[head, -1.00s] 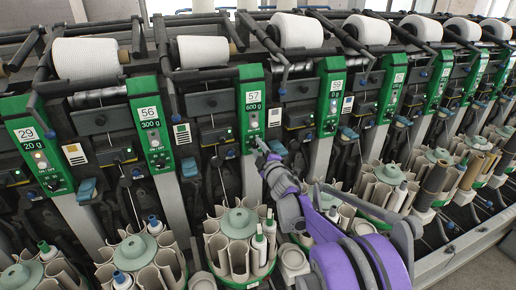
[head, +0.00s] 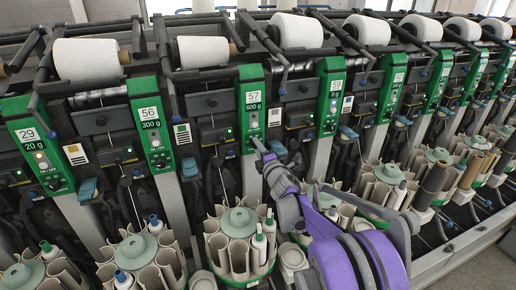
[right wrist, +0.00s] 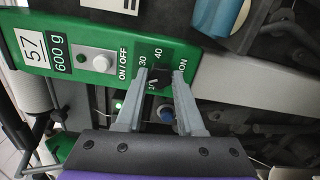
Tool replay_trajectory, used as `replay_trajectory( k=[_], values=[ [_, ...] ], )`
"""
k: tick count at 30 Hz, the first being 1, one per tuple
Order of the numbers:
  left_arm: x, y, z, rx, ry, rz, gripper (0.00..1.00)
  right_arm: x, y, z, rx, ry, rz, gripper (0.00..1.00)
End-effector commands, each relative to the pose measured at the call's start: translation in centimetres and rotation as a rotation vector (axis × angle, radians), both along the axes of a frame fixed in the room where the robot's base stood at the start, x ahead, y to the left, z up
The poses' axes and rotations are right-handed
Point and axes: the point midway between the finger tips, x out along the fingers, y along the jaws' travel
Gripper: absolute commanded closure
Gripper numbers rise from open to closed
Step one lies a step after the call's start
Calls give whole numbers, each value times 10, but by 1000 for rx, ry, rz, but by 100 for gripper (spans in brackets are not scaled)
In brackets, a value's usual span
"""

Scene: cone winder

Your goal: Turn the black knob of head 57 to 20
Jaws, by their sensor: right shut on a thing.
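Head 57 has a green panel (head: 251,88) with a "57" and "600 g" label, near the middle of the head view. In the right wrist view the same panel (right wrist: 111,45) lies sideways. Its black knob (right wrist: 159,78) sits by a printed scale where 30, 40 and part of a 10 show. My right gripper (right wrist: 159,76) is shut on the knob, one fingertip on each side. I cannot read the knob's pointer surely. In the head view my right gripper (head: 259,144) reaches the panel's lower end and hides the knob. My left gripper is not in view.
A white ON/OFF button (right wrist: 103,63) is on the same panel. A blue button (right wrist: 166,115) shows between the fingers. The neighbouring head 56 panel (head: 150,125) stands to the left. A bobbin magazine (head: 238,222) stands below my right gripper.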

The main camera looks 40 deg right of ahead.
Motion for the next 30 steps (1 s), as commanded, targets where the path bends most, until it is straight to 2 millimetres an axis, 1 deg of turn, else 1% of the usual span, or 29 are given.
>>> replay_trajectory(
  k=[9, 10, 12, 15, 22, 25, 28, 30],
  values=[
    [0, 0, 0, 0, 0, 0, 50, 0, 0, 0, -1, 0, 1, 100],
    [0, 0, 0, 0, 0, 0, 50, 0, 0, 0, -1, 0, 1, 61],
    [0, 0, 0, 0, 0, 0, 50, 0, 0, 0, -1, 0, 1, 48],
    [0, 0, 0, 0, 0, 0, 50, 0, 0, 0, -1, 0, 1, 33],
    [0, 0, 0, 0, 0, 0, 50, 0, 0, 0, 0, 0, 0, 33],
    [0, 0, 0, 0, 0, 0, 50, -3, 1, 0, 0, 0, 0, 33],
    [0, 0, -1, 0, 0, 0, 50, -13, 4, 0, 0, 0, 0, 33],
    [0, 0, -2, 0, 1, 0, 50, -25, 8, 0, -2, 1, 0, 33]
  ],
)
